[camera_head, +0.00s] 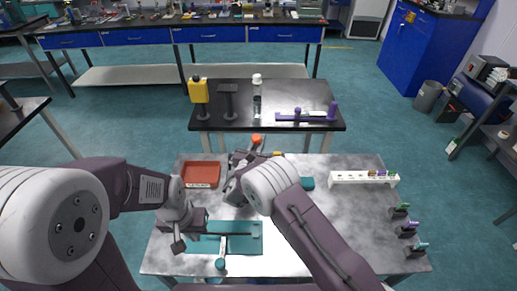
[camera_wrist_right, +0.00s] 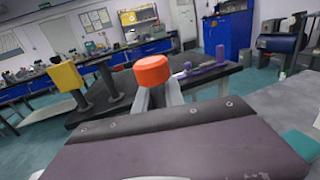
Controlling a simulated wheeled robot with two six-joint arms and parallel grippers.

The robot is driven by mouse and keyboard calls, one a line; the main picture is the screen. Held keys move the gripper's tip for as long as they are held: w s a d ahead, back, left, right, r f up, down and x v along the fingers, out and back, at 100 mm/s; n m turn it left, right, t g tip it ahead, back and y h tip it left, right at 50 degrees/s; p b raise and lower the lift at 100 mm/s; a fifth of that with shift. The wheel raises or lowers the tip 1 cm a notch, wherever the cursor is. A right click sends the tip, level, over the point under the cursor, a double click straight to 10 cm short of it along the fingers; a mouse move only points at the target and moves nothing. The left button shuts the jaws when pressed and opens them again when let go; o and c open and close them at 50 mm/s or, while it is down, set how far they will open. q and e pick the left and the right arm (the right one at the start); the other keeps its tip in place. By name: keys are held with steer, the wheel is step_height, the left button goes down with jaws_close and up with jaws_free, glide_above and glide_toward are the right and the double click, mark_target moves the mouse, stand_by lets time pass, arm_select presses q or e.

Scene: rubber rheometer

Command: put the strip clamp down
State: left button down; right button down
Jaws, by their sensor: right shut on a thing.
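My right gripper (camera_head: 255,149) points away over the far edge of the near table. It is shut on a piece with an orange knob, which I take to be the strip clamp (camera_wrist_right: 152,70). In the right wrist view the knob stands up between the two grey fingers, and the part below it is hidden. The orange knob also shows in the head view (camera_head: 256,138). My left gripper (camera_head: 178,242) is low over the left end of a teal mat (camera_head: 250,247). Its fingers are too small to tell whether they are open.
A red tray (camera_head: 201,174) sits at the back left of the near table. A white rack (camera_head: 363,178) with small coloured pieces is at the right. Several coloured clips (camera_head: 408,229) line the right edge. A dark table (camera_head: 265,97) beyond holds a purple fixture (camera_head: 306,116) and stands.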

step_height(320, 180, down, 4)
steer(key=shift+w, duration=0.1)
stand_by(0.4)
steer(key=shift+f, duration=0.2)
steer(key=c, duration=1.4)
jaws_free()
steer(key=shift+r, duration=0.15)
